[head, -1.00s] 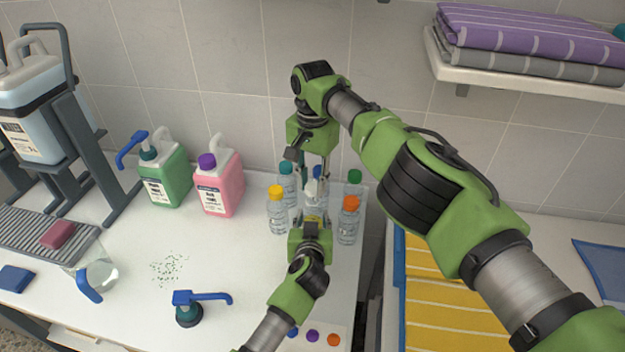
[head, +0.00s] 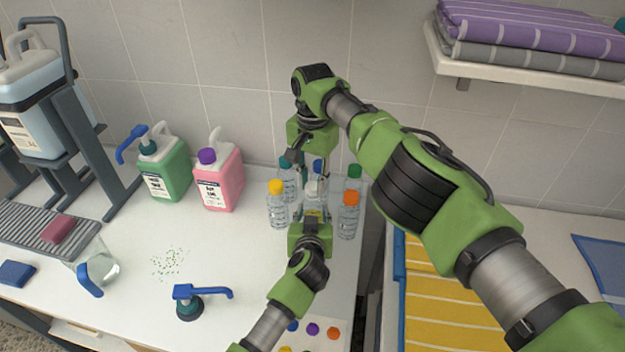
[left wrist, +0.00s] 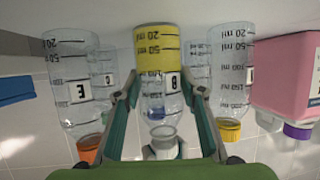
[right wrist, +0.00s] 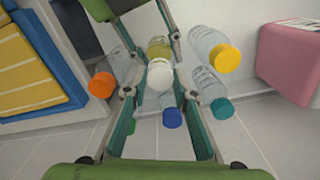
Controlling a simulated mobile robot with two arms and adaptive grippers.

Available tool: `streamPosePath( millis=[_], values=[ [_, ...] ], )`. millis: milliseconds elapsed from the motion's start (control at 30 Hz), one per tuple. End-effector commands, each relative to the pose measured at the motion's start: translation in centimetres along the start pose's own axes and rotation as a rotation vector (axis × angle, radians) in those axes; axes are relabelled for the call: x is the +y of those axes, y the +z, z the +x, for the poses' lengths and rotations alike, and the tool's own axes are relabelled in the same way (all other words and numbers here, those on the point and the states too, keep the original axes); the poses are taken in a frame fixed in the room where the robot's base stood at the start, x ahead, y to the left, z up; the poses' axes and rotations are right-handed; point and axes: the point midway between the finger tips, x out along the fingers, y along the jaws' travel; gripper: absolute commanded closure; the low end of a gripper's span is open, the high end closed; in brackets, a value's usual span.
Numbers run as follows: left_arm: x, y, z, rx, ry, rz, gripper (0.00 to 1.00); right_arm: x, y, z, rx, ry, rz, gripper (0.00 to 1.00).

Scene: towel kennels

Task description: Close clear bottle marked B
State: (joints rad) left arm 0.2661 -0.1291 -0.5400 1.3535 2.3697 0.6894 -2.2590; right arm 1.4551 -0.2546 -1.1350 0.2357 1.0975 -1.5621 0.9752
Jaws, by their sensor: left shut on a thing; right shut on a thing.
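Clear bottle B (left wrist: 171,80) shows upside down in the left wrist view, with a "B" label and yellow liquid. It stands upright among other clear bottles at the counter's back. My left gripper (head: 312,222) is shut on its body from the front. My right gripper (head: 314,180) reaches down from above and is shut on a white cap (right wrist: 160,75). The cap is at the bottle's mouth; in the left wrist view the clear neck rim shows beside the white cap (left wrist: 165,149). I cannot tell whether the cap is seated on the neck.
Close around stand bottles with yellow (head: 276,187), orange (head: 351,198), green (head: 355,171), blue and teal caps. A pink jug (head: 218,180) and green jug (head: 168,171) stand left. A blue pump (head: 190,300) lies in front.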

Motion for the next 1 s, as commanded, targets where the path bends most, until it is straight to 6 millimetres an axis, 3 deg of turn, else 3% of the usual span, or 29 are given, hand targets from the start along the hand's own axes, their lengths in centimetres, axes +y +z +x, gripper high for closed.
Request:
streamPosePath(
  millis=[533,1000],
  values=[
    [-0.02,0.11,0.01,-0.002,-0.001,0.000,1.00,-0.07,0.11,0.77,-0.002,-0.001,0.062,0.81],
    [-0.02,0.13,0.00,-0.002,-0.001,0.000,1.00,-0.22,0.12,0.80,-0.002,-0.003,0.902,0.81]
  ],
)
